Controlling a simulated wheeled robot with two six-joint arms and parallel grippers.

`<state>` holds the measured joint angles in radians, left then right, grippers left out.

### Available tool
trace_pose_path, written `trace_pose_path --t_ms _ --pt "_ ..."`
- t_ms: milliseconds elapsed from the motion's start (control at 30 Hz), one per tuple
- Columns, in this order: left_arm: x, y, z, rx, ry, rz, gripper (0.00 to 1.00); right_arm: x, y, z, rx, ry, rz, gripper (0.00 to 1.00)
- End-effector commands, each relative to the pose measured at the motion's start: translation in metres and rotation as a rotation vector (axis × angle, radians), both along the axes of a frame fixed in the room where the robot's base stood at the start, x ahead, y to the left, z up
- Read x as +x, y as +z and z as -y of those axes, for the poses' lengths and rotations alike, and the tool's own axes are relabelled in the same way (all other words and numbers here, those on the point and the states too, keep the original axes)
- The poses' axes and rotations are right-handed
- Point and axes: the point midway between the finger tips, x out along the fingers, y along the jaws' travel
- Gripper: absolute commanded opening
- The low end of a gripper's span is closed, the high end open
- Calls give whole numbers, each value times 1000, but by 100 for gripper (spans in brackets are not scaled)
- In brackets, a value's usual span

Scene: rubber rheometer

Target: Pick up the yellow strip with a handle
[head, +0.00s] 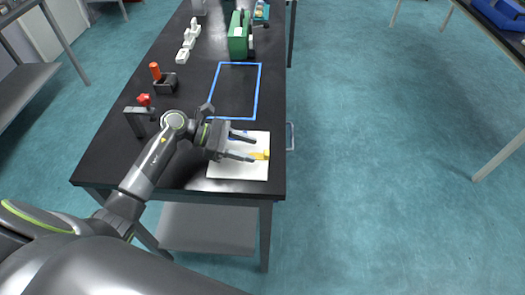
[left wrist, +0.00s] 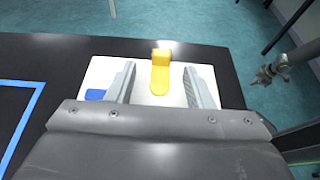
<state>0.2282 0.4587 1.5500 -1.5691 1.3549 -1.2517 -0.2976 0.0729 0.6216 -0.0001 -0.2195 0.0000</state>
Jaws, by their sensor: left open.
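The yellow strip with a handle (left wrist: 160,76) lies on a white sheet (left wrist: 92,72) on the black table. In the left wrist view its raised handle is at the far end, and it sits between the two fingers without contact that I can see. It also shows in the head view (head: 261,155), at the right side of the white sheet (head: 225,171). My left gripper (head: 253,148) is open above the sheet, with its fingers pointing toward the strip. It also shows in the left wrist view (left wrist: 160,88).
A blue item (left wrist: 96,95) lies on the sheet beside the left finger. A blue tape rectangle (head: 257,92) marks the black table (head: 180,95). The table's right edge is close.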

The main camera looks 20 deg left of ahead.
Motion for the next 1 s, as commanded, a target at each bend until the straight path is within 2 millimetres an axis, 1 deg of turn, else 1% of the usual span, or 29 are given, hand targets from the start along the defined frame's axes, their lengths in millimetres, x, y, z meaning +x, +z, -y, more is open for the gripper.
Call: trace_pose_path --t_ms 33,200,300,533,567,900,1000 --pt "1 2 8 -6 0 -2 47 -2 10 0 0 0 -2 0" --pt "5 -8 24 -2 0 0 47 -4 16 0 -1 -1 -6 0" --pt "6 -11 28 -1 1 -2 47 -4 17 2 -3 -1 -6 0" --pt "7 -13 29 0 0 0 47 -5 17 6 -7 1 -7 0" --pt "7 -13 29 0 0 0 45 -5 17 6 -7 1 -7 0" --pt "7 -12 28 0 0 0 0 -5 17 6 -8 2 -8 0" --pt "7 -12 28 0 0 0 0 -4 17 6 -8 2 -8 0"
